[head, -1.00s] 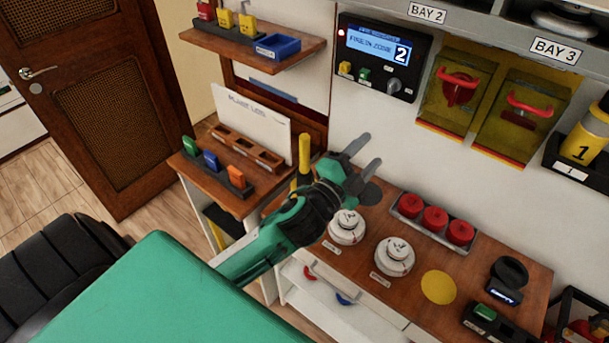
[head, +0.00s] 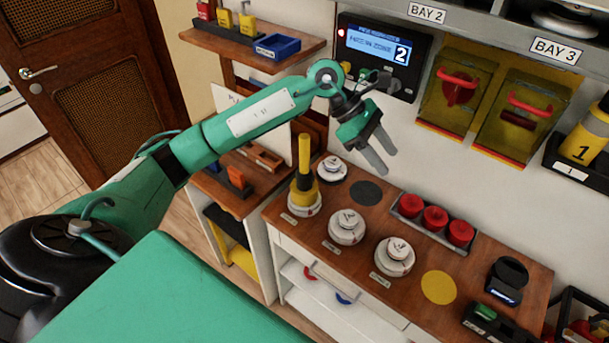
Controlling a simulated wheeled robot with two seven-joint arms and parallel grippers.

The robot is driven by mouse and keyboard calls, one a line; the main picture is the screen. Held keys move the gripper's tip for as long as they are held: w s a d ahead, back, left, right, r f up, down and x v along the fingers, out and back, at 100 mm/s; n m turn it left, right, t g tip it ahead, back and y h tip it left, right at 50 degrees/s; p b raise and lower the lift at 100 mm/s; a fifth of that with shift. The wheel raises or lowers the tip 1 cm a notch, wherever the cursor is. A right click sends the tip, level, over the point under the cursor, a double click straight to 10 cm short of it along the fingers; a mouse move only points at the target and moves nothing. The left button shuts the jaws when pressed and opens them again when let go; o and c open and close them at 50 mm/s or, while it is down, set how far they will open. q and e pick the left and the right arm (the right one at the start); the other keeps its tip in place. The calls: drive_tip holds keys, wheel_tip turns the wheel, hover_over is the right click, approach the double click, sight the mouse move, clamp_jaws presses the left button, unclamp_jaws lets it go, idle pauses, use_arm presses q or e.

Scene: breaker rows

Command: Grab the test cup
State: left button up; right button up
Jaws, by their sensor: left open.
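The yellow cup with a tall upright yellow handle (head: 304,188), which looks like the test cup, stands upright over a white round detector at the left of the wooden counter (head: 405,290). My left gripper (head: 388,160) is open and empty. It hangs above the back of the counter, to the right of the cup's handle, with its fingers pointing down and right. It is apart from the cup. My right gripper is not in view.
White detectors (head: 346,226) (head: 395,256) and another (head: 332,169) sit near the cup. Three red caps in a tray (head: 435,217), a dark disc (head: 366,192) and a yellow disc (head: 438,287) are on the counter. A display panel (head: 380,55) hangs behind my gripper.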

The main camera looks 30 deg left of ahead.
use_arm(q)
drive_tip(key=w+a+y, duration=0.2)
drive_tip(key=a+y, duration=0.3)
drive_tip(key=a, duration=0.5)
wheel_tip(320, 180, up, 4)
drive_tip(key=y, duration=0.4)
hover_over(304, 136)
drive_tip(key=shift+g, duration=0.3)
drive_tip(key=shift+w+a+f+p, duration=0.1)
drive_tip(key=shift+f+p, duration=0.5)
drive_tip(key=shift+f, duration=1)
drive_tip(key=shift+w+a+f+p, duration=0.1)
drive_tip(key=shift+f+p, duration=0.5)
drive_tip(key=shift+f, duration=1)
drive_tip(key=shift+d+f+p, duration=0.1)
drive_tip(key=shift+f+p, duration=0.25)
drive_tip(key=shift+p, duration=0.1)
drive_tip(key=f+p, duration=0.2)
drive_tip(key=f, duration=0.1)
drive_tip(key=shift+s+d+f+p, duration=0.15)
drive_tip(key=shift+s+f+p, duration=0.05)
drive_tip(key=shift+f+p, duration=0.1)
drive_tip(key=shift+f, duration=0.5)
clamp_jaws()
